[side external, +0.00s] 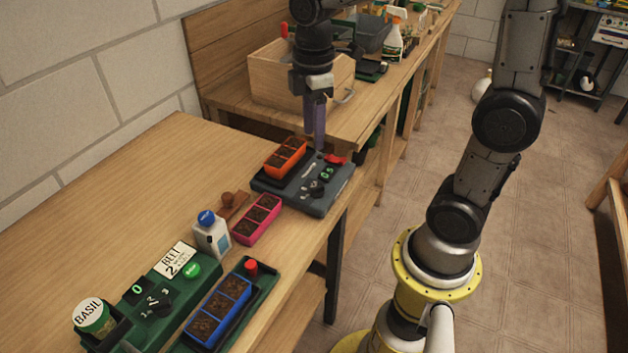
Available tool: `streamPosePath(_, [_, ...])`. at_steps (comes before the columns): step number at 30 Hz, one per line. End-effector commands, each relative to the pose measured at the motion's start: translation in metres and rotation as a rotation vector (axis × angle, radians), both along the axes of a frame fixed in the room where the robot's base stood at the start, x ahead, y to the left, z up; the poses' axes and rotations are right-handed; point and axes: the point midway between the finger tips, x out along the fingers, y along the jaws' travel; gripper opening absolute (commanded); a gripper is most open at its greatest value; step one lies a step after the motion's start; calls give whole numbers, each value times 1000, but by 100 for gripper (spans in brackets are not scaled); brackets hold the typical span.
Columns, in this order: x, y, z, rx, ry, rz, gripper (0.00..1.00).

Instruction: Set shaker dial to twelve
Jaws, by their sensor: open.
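The grey shaker (329,199) sits near the right edge of the bench, with an orange seedling tray (285,157) on its left part. Its black dial (317,189) is beside a small green display (327,174) that seems to read 0. White marks lie around the dial, too small to read. A red part (335,160) is at the shaker's far corner. My gripper (317,146) points down above the shaker's far side, apart from the dial. It is open and empty; the gap between its fingers hardly shows from here.
A green belt unit (128,327) with its own dial (157,303), a "BELT 2" sign (175,260) and a basil pot (92,318) stands at front left. A blue tray (220,310), pink tray (257,221) and white bottle (212,238) are nearby. A wooden crate (275,78) stands behind.

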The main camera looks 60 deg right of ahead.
Motion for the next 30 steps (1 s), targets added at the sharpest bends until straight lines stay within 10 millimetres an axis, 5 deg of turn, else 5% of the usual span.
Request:
streamPosePath(5, [-1,-1,-17,1,7,-4,50])
streamPosePath(21, [-2,0,-116,0,6,-4,50])
streamPosePath(30, [-1,-1,-137,0,1,-4,50])
